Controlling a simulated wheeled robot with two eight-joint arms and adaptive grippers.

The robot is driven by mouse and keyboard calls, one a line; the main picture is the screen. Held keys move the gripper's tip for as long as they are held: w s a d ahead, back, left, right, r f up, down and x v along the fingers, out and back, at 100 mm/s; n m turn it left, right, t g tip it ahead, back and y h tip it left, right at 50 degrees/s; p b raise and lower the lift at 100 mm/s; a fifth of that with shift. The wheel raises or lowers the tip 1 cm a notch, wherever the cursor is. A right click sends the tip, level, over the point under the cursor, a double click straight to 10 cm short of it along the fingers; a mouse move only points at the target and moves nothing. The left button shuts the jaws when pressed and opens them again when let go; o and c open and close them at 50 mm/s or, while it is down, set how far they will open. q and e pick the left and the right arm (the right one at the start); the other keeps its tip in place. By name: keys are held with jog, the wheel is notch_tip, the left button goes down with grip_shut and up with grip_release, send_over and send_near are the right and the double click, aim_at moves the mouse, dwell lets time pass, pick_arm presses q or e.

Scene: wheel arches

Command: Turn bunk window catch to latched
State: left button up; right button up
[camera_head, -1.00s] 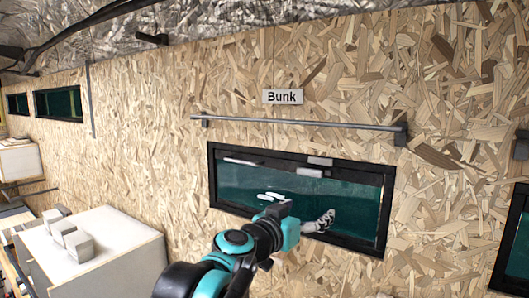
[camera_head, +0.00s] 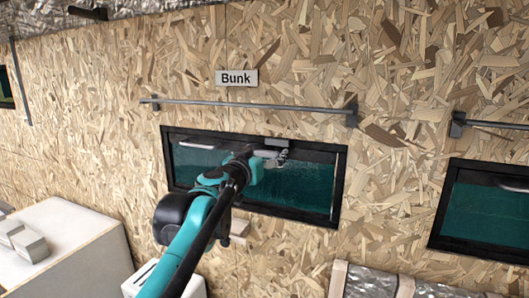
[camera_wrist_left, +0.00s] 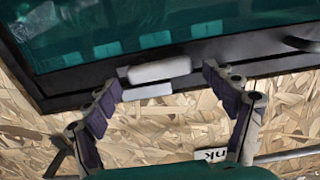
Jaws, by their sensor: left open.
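The bunk window (camera_head: 330,190) has a black frame and dark green glass, below the "Bunk" sign (camera_head: 237,77). Its catch (camera_head: 278,142) is a small grey piece at the middle of the top frame bar. In the left wrist view, which looks upside down, the catch (camera_wrist_left: 160,70) shows as a pale bar lying along the frame, beside a flat light plate. My left gripper (camera_head: 277,158) is just below the catch in the head view, partly covering it. In the wrist view its open fingers (camera_wrist_left: 162,86) stand on either side of the catch, with gaps. Contact cannot be seen. My right gripper is not in view.
A grey rail (camera_head: 250,106) runs along the wall above the window. A second window (camera_head: 490,212) with its own rail is at the right. A white cabinet (camera_head: 70,240) with grey blocks stands at lower left. The chipboard wall around the window is mostly bare.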

pick_arm(q)
jog(key=shift+a, duration=0.1)
jog(key=c, duration=1.1)
jog(key=shift+n, duration=0.4)
jog(key=n, duration=0.1)
jog(key=f+n, duration=0.1)
jog(key=n, duration=0.1)
jog(key=shift+n, duration=0.3)
jog(key=shift+s+d+f+n, duration=0.1)
jog(key=shift+d+f+n, duration=0.25)
jog(key=shift+n, duration=1.9)
jog(key=shift+s+d+f+n, duration=0.15)
jog(key=shift+f+n, duration=0.3)
jog(key=shift+n, duration=1.75)
jog(key=shift+d+f+n, duration=0.25)
jog(key=shift+f+n, duration=0.15)
jog(key=shift+n, duration=1.85)
